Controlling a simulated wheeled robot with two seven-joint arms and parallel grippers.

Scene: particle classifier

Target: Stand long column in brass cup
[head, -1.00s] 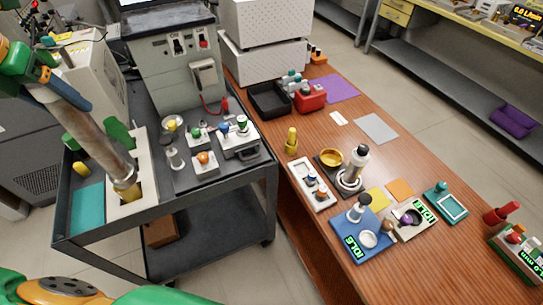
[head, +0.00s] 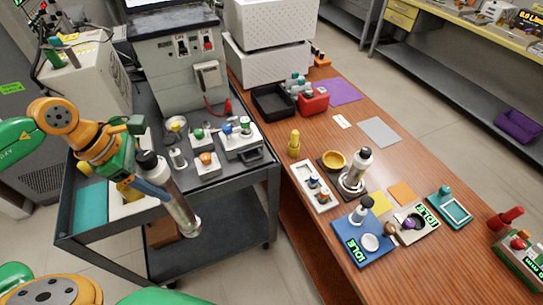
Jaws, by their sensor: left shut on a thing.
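The long column (head: 181,212) is a glassy grey cylinder with a black cap at its upper end. My right gripper is not in view.
A silver cylinder with a black cap (head: 357,168) stands close beside the brass cup. The cart (head: 236,185) carries a white holder and small devices. A floor gap separates cart and table.

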